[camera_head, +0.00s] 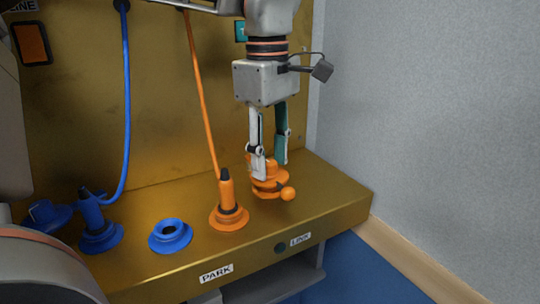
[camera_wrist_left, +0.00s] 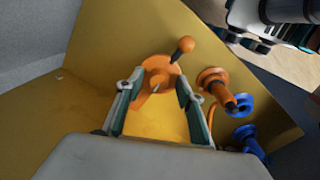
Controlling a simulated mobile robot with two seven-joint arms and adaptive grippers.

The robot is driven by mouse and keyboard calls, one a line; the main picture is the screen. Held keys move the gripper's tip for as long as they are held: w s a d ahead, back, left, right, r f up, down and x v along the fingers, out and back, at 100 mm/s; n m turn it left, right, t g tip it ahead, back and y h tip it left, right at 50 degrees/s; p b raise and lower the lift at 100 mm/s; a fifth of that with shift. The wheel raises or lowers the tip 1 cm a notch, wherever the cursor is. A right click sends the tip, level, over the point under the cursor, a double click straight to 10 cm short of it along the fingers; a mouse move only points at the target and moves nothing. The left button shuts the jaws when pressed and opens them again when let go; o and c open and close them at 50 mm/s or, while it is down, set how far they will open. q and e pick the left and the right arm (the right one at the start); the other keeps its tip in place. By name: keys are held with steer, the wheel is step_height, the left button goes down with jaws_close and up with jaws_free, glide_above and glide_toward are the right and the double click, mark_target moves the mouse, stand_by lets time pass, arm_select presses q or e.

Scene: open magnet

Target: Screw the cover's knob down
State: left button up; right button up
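The orange cover (camera_head: 268,184) sits at the right end of the brass-coloured ledge, with a ball-ended lever (camera_head: 288,194) pointing toward the front right. My left gripper (camera_head: 270,171) points down over the cover from above. Its two fingers stand apart, one on each side of the cover's raised middle. In the left wrist view the cover (camera_wrist_left: 158,74) lies between and beyond the fingertips (camera_wrist_left: 160,80), with the ball (camera_wrist_left: 185,44) outside them. No firm grip shows; contact cannot be made out. The fingers partly hide the knob in the head view.
An orange plug (camera_head: 228,200) with a cable stands just left of the cover. Left of it are an empty blue socket (camera_head: 171,235) and a blue plug (camera_head: 96,222) with a cable. A grey wall (camera_head: 430,100) rises on the right. Labels mark the ledge's front.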

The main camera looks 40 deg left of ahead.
mark_target(268, 164)
arm_select(q)
step_height(268, 164, up, 12)
steer(key=shift+s, duration=0.2)
stand_by(0.4)
